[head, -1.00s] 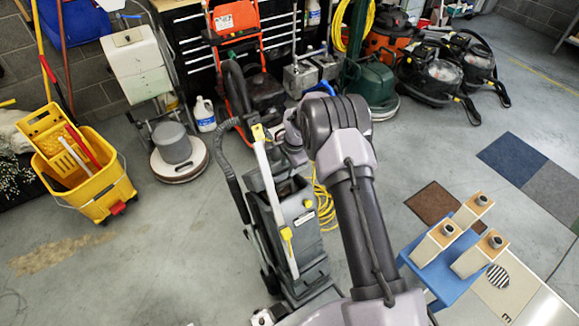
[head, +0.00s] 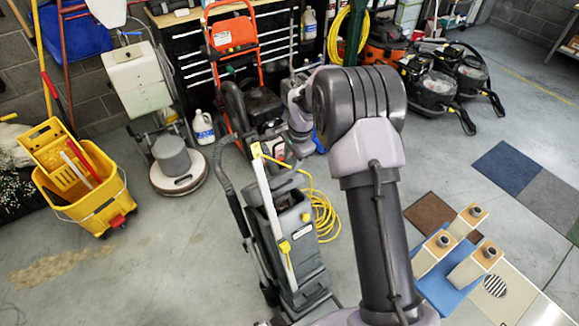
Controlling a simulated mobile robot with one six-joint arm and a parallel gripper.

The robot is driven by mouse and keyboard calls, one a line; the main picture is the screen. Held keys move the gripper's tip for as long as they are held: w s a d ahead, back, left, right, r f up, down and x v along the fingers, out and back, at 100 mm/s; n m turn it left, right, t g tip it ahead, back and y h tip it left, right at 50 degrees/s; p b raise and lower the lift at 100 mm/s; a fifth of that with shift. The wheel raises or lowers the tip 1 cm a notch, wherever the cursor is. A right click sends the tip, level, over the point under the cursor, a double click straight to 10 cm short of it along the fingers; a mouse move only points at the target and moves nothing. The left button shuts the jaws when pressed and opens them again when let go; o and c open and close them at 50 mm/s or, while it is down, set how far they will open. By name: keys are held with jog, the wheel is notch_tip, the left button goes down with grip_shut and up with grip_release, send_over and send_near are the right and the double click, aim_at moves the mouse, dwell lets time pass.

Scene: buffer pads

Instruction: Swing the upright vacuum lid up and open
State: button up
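The upright vacuum (head: 297,256) is a dark grey machine standing on the concrete floor, left of my arm in the head view. It has a curved black handle and a pale bar with yellow ends along its front. Its top (head: 277,188) is in view, but I cannot tell the lid's exact position. My arm rises in front and bends at a large grey elbow. A further link extends behind the elbow, beyond the vacuum's top in the picture. I cannot make out the gripper's fingers, and no contact with the vacuum shows.
A yellow mop bucket (head: 98,208) and a floor polisher (head: 177,160) stand at left. A blue stand (head: 438,288) with pale blocks is at right. Open floor lies left of the vacuum.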

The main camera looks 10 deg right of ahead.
jog(key=shift+v, duration=1.5)
